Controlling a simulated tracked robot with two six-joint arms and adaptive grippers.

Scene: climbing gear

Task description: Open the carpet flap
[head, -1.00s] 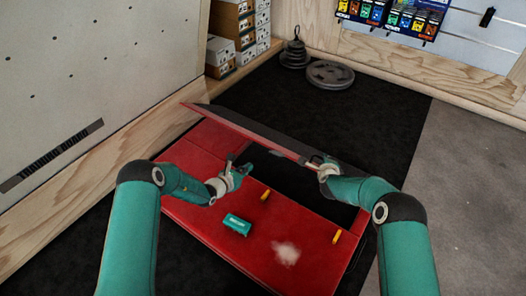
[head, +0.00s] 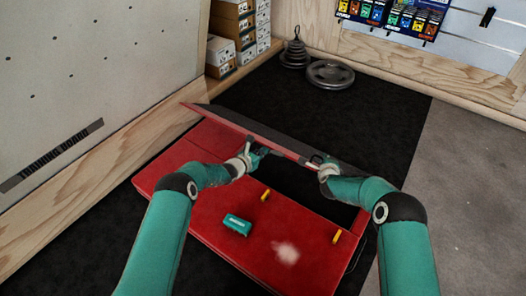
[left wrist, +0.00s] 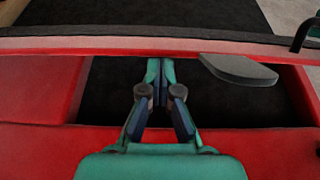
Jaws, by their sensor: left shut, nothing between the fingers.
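The red pad (head: 180,165) lies on the floor with a dark rectangular opening (head: 300,185) in its top. The flap (head: 225,116), with a dark upper side and a red edge, stands tilted up along the far side of the opening. My left gripper (head: 262,150) is near the flap's near side, above the opening. In the left wrist view its fingers (left wrist: 160,75) are together and empty, just short of the red band of the flap (left wrist: 170,46). A grey tab (left wrist: 238,69) sits to their right. My right gripper (head: 323,165) is at the flap's right part; its fingers are too small to read.
A teal box (head: 237,224), two yellow pieces (head: 265,195) and a white chalky patch (head: 286,253) are on the pad's near part. Weight plates (head: 330,74) lie on the black mat behind. A wall and wooden ledge stand at left.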

